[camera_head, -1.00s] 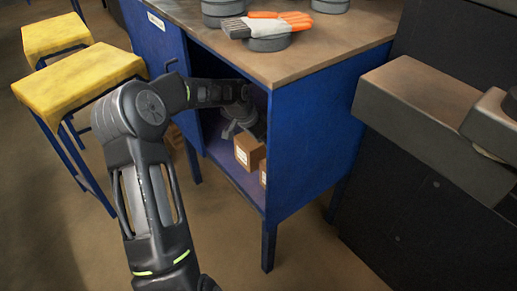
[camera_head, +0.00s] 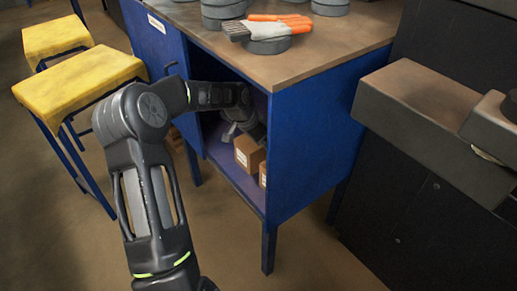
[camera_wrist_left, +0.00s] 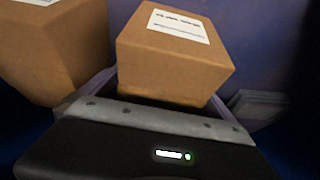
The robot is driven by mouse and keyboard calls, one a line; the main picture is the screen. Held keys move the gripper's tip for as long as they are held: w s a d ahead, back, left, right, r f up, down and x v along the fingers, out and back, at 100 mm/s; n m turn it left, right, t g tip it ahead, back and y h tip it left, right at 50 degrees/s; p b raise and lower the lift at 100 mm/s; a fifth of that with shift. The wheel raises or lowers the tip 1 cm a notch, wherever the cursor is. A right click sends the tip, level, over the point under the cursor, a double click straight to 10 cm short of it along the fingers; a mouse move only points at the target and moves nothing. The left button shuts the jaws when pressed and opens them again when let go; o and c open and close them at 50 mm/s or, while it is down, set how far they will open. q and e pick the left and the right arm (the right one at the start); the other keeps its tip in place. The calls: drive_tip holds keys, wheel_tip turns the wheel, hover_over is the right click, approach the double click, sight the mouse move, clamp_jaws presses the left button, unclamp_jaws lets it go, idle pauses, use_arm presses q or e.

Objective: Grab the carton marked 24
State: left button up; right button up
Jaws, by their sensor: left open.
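Small brown cartons with white labels stand inside the blue cabinet. In the head view one carton (camera_head: 248,154) shows beside my left gripper (camera_head: 230,132), and a second carton (camera_head: 262,176) is partly hidden by the cabinet's side wall. In the left wrist view a carton (camera_wrist_left: 175,55) is straight ahead of my left gripper (camera_wrist_left: 172,98), whose open fingers lie low on either side of it. Its label print is too blurred to read, so I cannot tell which is marked 24. Another carton (camera_wrist_left: 55,50) stands close on the left. My right gripper is not in view.
The blue cabinet (camera_head: 315,140) has side walls and a top close around my left arm. Grey discs (camera_head: 268,45) and an orange-and-white glove (camera_head: 275,28) lie on top. Yellow stools (camera_head: 80,82) stand left; a dark bench (camera_head: 430,120) is on the right.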

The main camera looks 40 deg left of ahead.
use_arm(q)
drive_tip(key=shift+f, duration=0.1)
drive_tip(key=shift+c, duration=0.4)
drive_tip(key=c, duration=2)
drive_tip(key=shift+c, duration=0.2)
drive_tip(key=shift+r, duration=0.2)
